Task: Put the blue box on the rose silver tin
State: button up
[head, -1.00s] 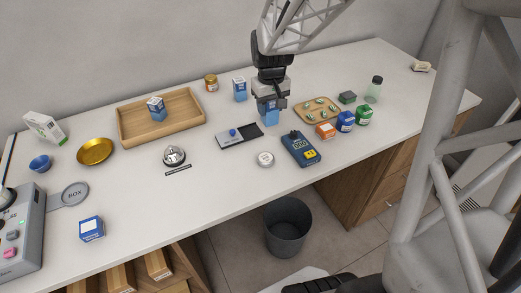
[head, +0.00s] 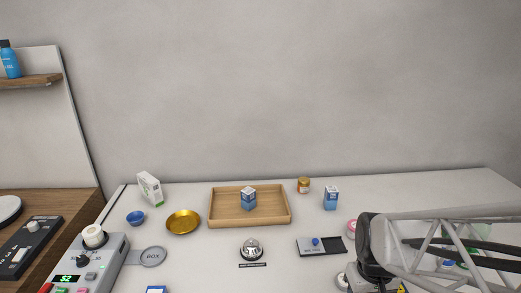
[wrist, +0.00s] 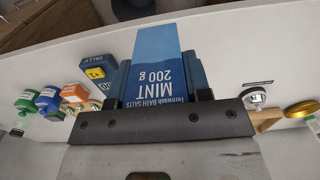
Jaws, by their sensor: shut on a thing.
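In the wrist view, my gripper (wrist: 162,78) is shut on the blue box (wrist: 164,50), labelled bath salts, mint, 200 g. The box extends past the fingers, and I see no support touching it. In the head view my arm fills the lower right; its gripper and the held box are not visible there. A small round pinkish thing (head: 351,224), perhaps the rose silver tin, is on the counter left of my arm and partly hidden. A pale round tin (head: 342,282) shows at the bottom edge, also partly covered. The tin is not clear in the wrist view.
A wooden tray (head: 221,218) holds a small blue-topped box. A bell (head: 251,248) and gold dish (head: 183,222) stand left.

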jog(key=shift+s+a+f, duration=0.2)
jog(key=shift+s, duration=0.4)
jog(key=shift+s+a+f, duration=0.15)
jog(key=shift+s, duration=0.45)
jog(key=shift+w+d+f, duration=0.25)
jog(key=shift+w+d, duration=0.3)
jog(key=shift+w, duration=2.05)
jog(key=shift+w+d+f, duration=0.25)
jog(key=shift+w+d, duration=0.3)
jog(key=shift+w, duration=2.1)
jog(key=shift+w+d+f, duration=0.25)
jog(key=shift+w+d, duration=0.3)
jog(key=shift+w, duration=2.05)
jog(key=shift+f, duration=1.8)
jog(key=shift+f, duration=0.15)
jog(key=o, duration=1)
jog(key=shift+o, duration=0.2)
